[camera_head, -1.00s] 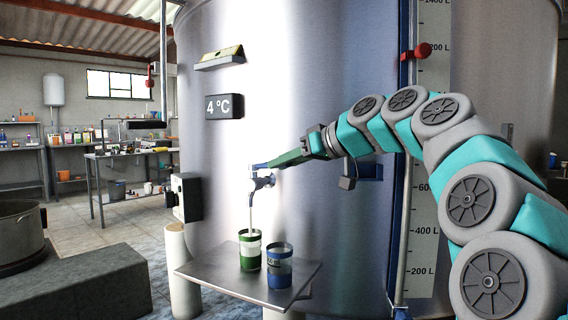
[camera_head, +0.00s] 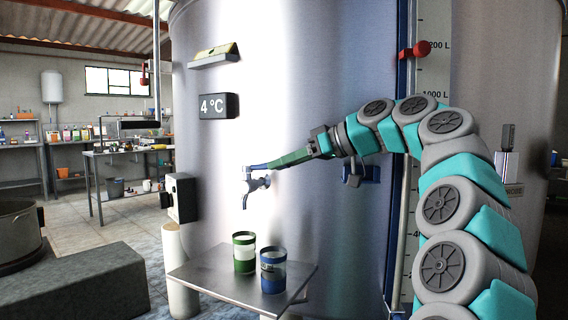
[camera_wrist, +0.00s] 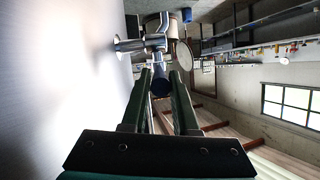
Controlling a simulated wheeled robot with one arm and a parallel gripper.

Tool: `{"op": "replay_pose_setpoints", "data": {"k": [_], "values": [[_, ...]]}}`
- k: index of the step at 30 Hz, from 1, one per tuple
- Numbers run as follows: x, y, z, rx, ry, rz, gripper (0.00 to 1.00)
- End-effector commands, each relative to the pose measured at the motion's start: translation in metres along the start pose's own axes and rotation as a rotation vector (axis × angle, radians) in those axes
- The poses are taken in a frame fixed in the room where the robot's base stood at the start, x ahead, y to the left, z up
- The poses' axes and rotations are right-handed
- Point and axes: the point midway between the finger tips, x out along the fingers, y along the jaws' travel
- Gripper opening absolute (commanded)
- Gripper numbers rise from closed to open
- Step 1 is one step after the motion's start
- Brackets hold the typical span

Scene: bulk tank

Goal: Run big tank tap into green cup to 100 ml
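The big steel tank's tap (camera_head: 256,187) sticks out of the tank wall and also shows in the wrist view (camera_wrist: 158,42). No stream is visible below its spout. My gripper (camera_head: 268,165) is at the tap's blue lever (camera_head: 254,168). In the wrist view its two green fingers (camera_wrist: 162,82) lie on either side of the lever's dark blue end (camera_wrist: 161,87) and appear shut on it. The green cup (camera_head: 244,253) stands upright on the metal shelf (camera_head: 215,279) below the tap. Its liquid level cannot be read.
A blue cup (camera_head: 273,271) stands close to the right of the green cup on the shelf. A dark box (camera_head: 180,197) is fixed to the tank left of the tap. A level scale (camera_head: 424,130) and blue rail run up the tank behind my arm.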

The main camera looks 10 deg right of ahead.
Motion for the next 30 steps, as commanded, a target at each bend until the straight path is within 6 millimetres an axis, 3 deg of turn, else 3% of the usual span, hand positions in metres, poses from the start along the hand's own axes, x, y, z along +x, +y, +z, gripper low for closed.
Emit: {"op": "replay_pose_setpoints", "data": {"k": [1, 8, 20, 30], "values": [[0.000, 0.000, 0.000, 0.000, 0.001, 0.001, 0.33], [0.000, 0.001, 0.000, 0.001, 0.001, 0.001, 0.57], [-0.006, 0.001, 0.000, 0.001, 0.002, 0.002, 0.57], [-0.050, 0.001, -0.002, -0.001, 0.006, 0.005, 0.57]]}}
